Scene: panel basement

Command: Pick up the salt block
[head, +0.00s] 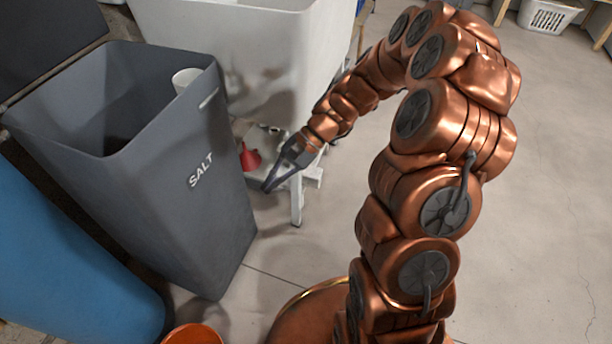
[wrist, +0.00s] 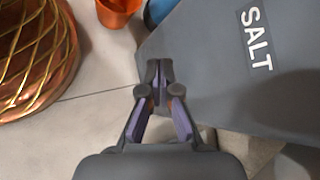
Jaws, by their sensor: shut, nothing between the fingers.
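I cannot make out a salt block for certain in either view. A tall grey bin (head: 190,190) marked SALT stands open at the left in the head view; its dark inside is mostly hidden. A white round object (head: 185,80) shows at the bin's far inner side; I cannot tell what it is. My gripper (head: 267,187) is outside the bin, just right of its labelled side, pointing down and left. In the wrist view my gripper (wrist: 159,70) is shut and empty, its fingertips overlapping the view of the bin's side (wrist: 215,80).
A white tub (head: 260,50) on legs stands behind the gripper, with a red funnel-like object (head: 249,157) below it. A blue barrel (head: 70,260) and an orange bucket (head: 193,334) are near the bin. Open floor (head: 550,180) lies at the right.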

